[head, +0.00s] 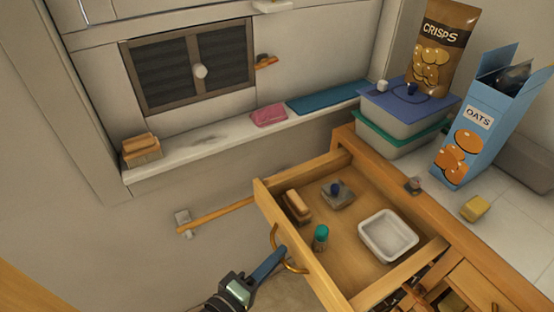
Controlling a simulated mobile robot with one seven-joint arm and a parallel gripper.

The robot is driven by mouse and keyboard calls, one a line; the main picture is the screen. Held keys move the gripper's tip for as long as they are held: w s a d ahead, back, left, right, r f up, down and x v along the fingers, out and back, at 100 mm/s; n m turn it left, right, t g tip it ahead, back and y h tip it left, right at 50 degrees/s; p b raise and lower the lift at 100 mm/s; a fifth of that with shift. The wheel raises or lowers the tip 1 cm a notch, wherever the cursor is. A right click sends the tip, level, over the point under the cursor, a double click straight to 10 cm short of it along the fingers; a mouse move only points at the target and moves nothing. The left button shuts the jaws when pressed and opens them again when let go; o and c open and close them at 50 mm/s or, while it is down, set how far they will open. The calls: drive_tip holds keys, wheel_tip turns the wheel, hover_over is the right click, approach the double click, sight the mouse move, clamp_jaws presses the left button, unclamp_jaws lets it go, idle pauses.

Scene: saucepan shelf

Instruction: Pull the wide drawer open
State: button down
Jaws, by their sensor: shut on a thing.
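The wide drawer (310,262) is a wooden drawer that stands out from the cabinet, with its inside in view. A curved brass handle (293,268) is on its front. My gripper (278,252) comes from below, its blue fingers shut on the handle; the exact grip is small in the picture. Inside the drawer are a white dish (388,235), a small green-capped bottle (320,238), a brown brush-like block (297,207) and a grey item with a dark blue knob (338,194).
The counter carries lidded boxes (398,125), a crisps bag (440,50), an oats box (478,135) and a yellow block (475,208). A wooden rail (225,215) is on the wall left of the drawer. A ledge (215,142) runs under the shuttered window. Other woodwork (475,290) lies at lower right.

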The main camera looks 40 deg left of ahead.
drive_tip(key=c, duration=0.9)
unclamp_jaws()
drive_tip(key=shift+s, duration=0.1)
drive_tip(key=s, duration=0.4)
drive_tip(key=s+r, duration=0.1)
drive_tip(key=s, duration=0.3)
drive_tip(key=s+r, duration=0.1)
drive_tip(key=s, duration=0.3)
drive_tip(key=shift+s+d+r, duration=0.15)
drive_tip(key=shift+s+d, duration=0.15)
